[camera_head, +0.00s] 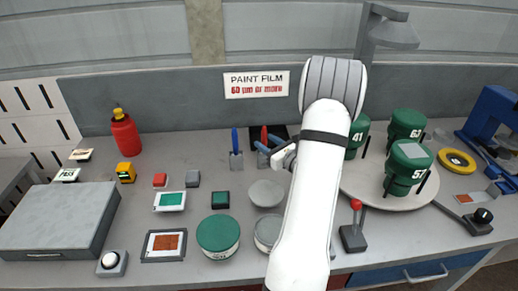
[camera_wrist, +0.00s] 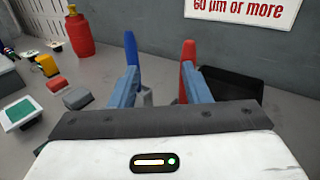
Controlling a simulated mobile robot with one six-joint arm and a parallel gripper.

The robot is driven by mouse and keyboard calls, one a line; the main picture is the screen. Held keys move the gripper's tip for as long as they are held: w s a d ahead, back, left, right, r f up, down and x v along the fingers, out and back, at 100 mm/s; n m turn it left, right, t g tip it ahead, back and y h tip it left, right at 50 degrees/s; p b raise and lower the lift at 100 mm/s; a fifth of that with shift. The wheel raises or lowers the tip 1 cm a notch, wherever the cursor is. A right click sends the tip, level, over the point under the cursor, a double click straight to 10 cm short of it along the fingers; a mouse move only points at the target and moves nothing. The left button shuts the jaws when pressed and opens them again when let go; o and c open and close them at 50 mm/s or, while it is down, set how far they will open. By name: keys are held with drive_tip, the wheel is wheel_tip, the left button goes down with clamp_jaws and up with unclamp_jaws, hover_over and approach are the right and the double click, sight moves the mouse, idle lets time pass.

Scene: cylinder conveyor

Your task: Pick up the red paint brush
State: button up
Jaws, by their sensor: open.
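The red paint brush (camera_head: 264,137) stands upright on the bench, its red handle up and its lower part hidden by my gripper. In the wrist view its handle (camera_wrist: 188,55) shows just behind my right finger, not centred between the fingers. A blue brush (camera_head: 235,142) stands to its left; in the wrist view the blue handle (camera_wrist: 131,48) rises behind my left finger. My gripper (camera_head: 272,154) is open, with nothing held; its blue-grey fingers show in the wrist view (camera_wrist: 160,88). Whether a finger touches the red brush I cannot tell.
A dark tray (camera_wrist: 228,84) lies right of the red brush. A red bottle (camera_head: 124,133) stands at left. Green cans (camera_head: 408,164) sit on a round turntable (camera_head: 362,185) at right. Small blocks and a green-lidded can (camera_head: 218,233) lie in front. A wall stands close behind.

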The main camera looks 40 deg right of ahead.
sight(266, 136)
drive_tip(key=shift+m+h, duration=0.9)
drive_tip(key=w+d+p, duration=0.1)
drive_tip(key=w, duration=0.1)
drive_tip(key=w+d+f+p, duration=0.1)
drive_tip(key=w, duration=0.1)
drive_tip(key=w+d+p, duration=0.1)
drive_tip(key=w, duration=0.1)
drive_tip(key=shift+w+d+f, duration=0.25)
drive_tip(key=shift+w, duration=0.1)
clamp_jaws()
